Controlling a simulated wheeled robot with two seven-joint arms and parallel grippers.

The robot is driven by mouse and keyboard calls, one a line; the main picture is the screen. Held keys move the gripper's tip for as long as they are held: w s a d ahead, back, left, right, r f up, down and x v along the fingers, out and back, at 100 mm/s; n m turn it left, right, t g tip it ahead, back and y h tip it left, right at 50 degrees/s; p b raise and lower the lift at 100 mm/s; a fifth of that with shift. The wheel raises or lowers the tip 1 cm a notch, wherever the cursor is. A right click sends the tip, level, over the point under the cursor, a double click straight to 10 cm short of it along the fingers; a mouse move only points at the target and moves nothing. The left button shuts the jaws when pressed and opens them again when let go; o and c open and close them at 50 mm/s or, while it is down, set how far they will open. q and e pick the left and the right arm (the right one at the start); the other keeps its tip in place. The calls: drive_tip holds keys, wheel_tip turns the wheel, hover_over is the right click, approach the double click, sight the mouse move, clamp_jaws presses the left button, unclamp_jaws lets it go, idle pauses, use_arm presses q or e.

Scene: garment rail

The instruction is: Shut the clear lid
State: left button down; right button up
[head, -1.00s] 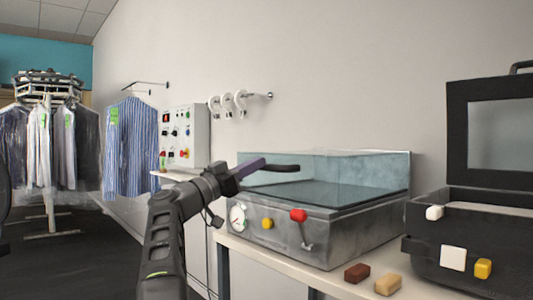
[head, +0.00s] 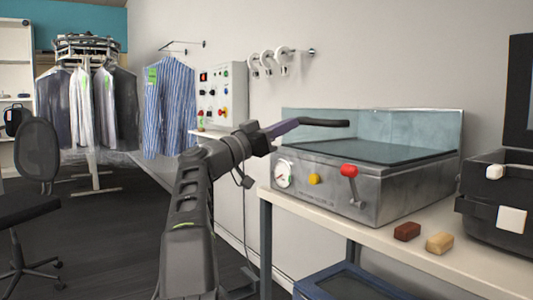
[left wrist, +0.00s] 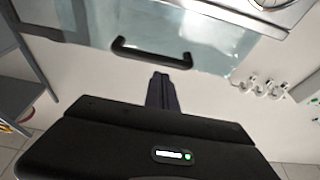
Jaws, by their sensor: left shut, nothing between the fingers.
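The grey metal machine (head: 330,190) stands on a white bench, with a gauge, a yellow knob and a red-topped lever on its front. Its clear lid (head: 420,125) appears raised at the back, above a dark flat top. In the left wrist view the lid is a pale bluish panel (left wrist: 215,40) with a black bar handle (left wrist: 150,52). My left gripper (head: 296,123) is shut and empty, its purple fingers close to the left end of the handle (head: 328,123). In the left wrist view the fingertips (left wrist: 161,76) point at the handle; contact is unclear. My right gripper is out of view.
A brown block (head: 407,231) and a tan block (head: 440,243) lie on the bench (head: 400,255) near its front edge. A black case (head: 490,200) stands at the right. Wall hooks (head: 270,60) and a control box (head: 222,95) are behind. An office chair (head: 35,170) is at the left.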

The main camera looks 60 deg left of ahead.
use_arm(q)
drive_tip(key=s+f+b, duration=0.1)
drive_tip(key=s+f, duration=0.3)
drive_tip(key=f, duration=0.1)
drive_tip(key=shift+s+d+f, duration=0.15)
drive_tip(key=shift+s+f, duration=0.05)
drive_tip(key=shift+f, duration=0.05)
idle(0.4)
